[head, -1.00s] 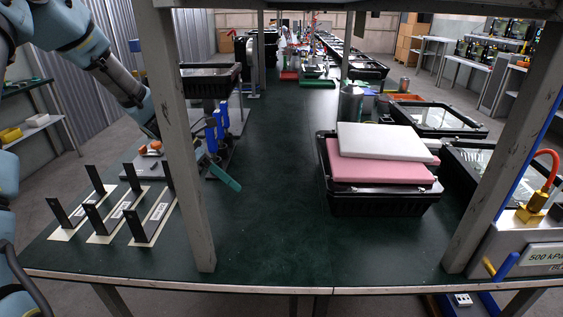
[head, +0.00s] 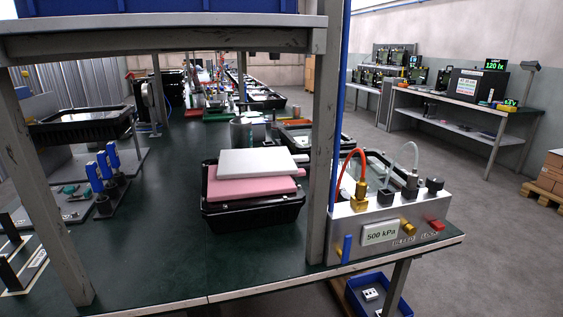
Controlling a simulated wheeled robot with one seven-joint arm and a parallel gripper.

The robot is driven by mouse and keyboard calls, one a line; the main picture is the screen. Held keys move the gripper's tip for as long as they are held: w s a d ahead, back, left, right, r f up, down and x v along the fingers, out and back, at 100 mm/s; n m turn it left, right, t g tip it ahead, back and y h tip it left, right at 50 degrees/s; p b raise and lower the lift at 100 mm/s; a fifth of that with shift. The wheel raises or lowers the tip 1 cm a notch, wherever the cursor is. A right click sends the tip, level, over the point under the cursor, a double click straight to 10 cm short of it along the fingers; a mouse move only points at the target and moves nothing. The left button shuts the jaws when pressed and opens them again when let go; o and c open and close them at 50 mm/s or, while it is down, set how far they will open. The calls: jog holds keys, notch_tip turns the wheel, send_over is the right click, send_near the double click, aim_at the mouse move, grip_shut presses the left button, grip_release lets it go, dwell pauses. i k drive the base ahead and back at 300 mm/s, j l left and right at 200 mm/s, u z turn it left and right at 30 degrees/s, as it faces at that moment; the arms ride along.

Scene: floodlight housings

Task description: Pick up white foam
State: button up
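The white foam (head: 256,161) is a flat white slab in the middle of the head view. It lies on top of a pink foam slab (head: 250,187), slightly offset from it. Both rest on a black floodlight housing (head: 254,217) that stands on the green bench top (head: 160,250). My gripper is not in the head view, so I cannot see whether it holds anything.
A bench post (head: 320,150) stands just right of the foam stack, and another post (head: 45,190) stands left. A shelf beam (head: 180,38) crosses above. A 500 kPa pressure box (head: 385,225) sits at the front right.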

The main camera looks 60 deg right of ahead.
aim_at(248, 163)
jog(key=k+l, duration=0.35)
jog(key=l, duration=0.15)
jog(key=k+l, duration=0.35)
jog(key=l, duration=0.15)
jog(key=k+l, duration=0.75)
jog(key=l, duration=0.25)
